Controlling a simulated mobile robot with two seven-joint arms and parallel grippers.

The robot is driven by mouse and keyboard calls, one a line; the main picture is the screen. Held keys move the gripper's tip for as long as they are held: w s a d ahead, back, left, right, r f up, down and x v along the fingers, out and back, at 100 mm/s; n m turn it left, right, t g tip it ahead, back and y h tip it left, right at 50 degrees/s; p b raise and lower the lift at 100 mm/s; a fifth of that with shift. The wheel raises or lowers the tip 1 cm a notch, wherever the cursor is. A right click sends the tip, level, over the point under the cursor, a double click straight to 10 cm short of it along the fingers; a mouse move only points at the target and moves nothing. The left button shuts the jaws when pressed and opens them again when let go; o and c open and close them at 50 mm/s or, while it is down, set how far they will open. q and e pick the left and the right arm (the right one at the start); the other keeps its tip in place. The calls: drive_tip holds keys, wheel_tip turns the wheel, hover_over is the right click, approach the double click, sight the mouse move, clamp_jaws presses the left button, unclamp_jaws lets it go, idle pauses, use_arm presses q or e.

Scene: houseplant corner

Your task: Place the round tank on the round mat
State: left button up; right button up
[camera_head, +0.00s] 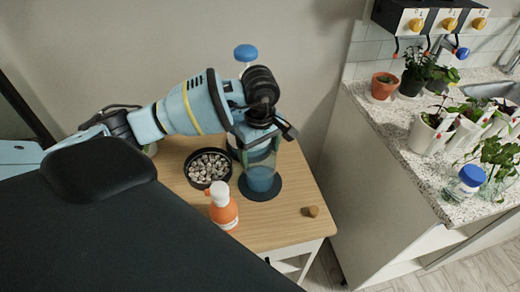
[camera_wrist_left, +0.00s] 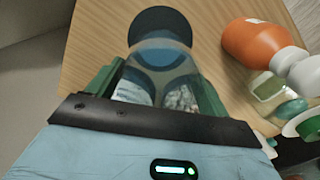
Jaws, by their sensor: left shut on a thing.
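The round tank (camera_head: 261,160) is a clear cylinder with blue in its lower part, upright over the wooden table. The round mat (camera_head: 273,193) is a flat dark disc on the table. In the head view the tank's base overlaps the mat and hides part of it; I cannot tell whether they touch. My left gripper (camera_head: 261,122) is shut on the tank's upper part from above. In the left wrist view the tank (camera_wrist_left: 160,62) lies between the fingers (camera_wrist_left: 158,82), and the mat (camera_wrist_left: 160,20) shows beyond it. My right gripper is not in view.
A black bowl of pebbles (camera_head: 208,167) and an orange bottle with a white top (camera_head: 223,210) stand left of the mat. A cork (camera_head: 312,211) lies at right. A blue-topped object (camera_head: 246,53) stands behind my arm. The counter (camera_head: 385,130) with potted plants is at right.

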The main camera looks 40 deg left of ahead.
use_arm(q)
drive_tip(key=o, duration=1.5)
drive_tip(key=shift+f, duration=0.1)
drive_tip(key=shift+c, duration=0.2)
wheel_tip(320, 180, up, 12)
